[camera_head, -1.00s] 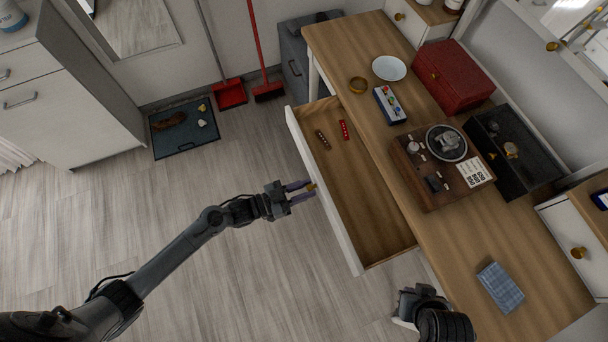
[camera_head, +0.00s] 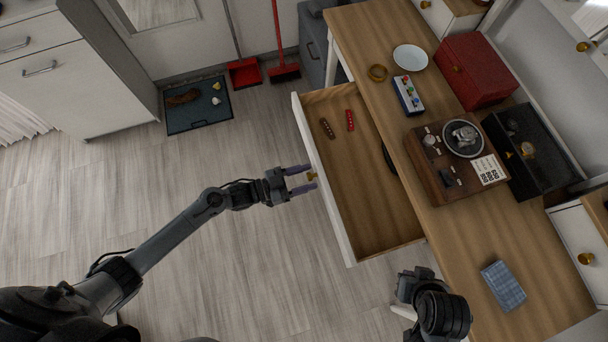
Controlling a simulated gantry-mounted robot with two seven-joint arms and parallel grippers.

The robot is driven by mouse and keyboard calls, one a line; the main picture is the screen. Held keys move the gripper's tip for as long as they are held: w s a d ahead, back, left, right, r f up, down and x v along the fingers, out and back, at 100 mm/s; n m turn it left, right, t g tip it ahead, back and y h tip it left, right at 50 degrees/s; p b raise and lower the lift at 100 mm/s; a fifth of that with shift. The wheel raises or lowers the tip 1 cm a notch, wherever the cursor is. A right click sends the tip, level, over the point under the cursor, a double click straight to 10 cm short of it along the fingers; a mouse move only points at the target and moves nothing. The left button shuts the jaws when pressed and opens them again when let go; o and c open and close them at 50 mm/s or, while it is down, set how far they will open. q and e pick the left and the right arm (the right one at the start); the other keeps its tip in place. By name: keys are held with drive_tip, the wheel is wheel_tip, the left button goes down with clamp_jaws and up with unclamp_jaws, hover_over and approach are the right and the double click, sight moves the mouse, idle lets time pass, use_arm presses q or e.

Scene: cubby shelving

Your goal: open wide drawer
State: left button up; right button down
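The wide drawer (camera_head: 365,200) under the wooden desk is pulled far out, its inside in view. Its white front (camera_head: 325,185) faces left and carries a small brass knob (camera_head: 312,176). My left gripper (camera_head: 300,179) is at the knob, its two purple fingers spread apart. The knob shows at the fingertips; I cannot tell whether they touch it. My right gripper (camera_head: 405,290) is near the desk's front edge, lower right of the drawer, its fingers mostly hidden.
In the drawer lie a brown bar (camera_head: 327,128), a red bar (camera_head: 350,120) and a dark item (camera_head: 388,158) near the desk edge.

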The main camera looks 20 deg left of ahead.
use_arm(q)
drive_tip(key=shift+s+a, duration=0.1)
drive_tip(key=p+v, duration=0.2)
drive_tip(key=v, duration=0.8)
drive_tip(key=shift+s+a, duration=0.2)
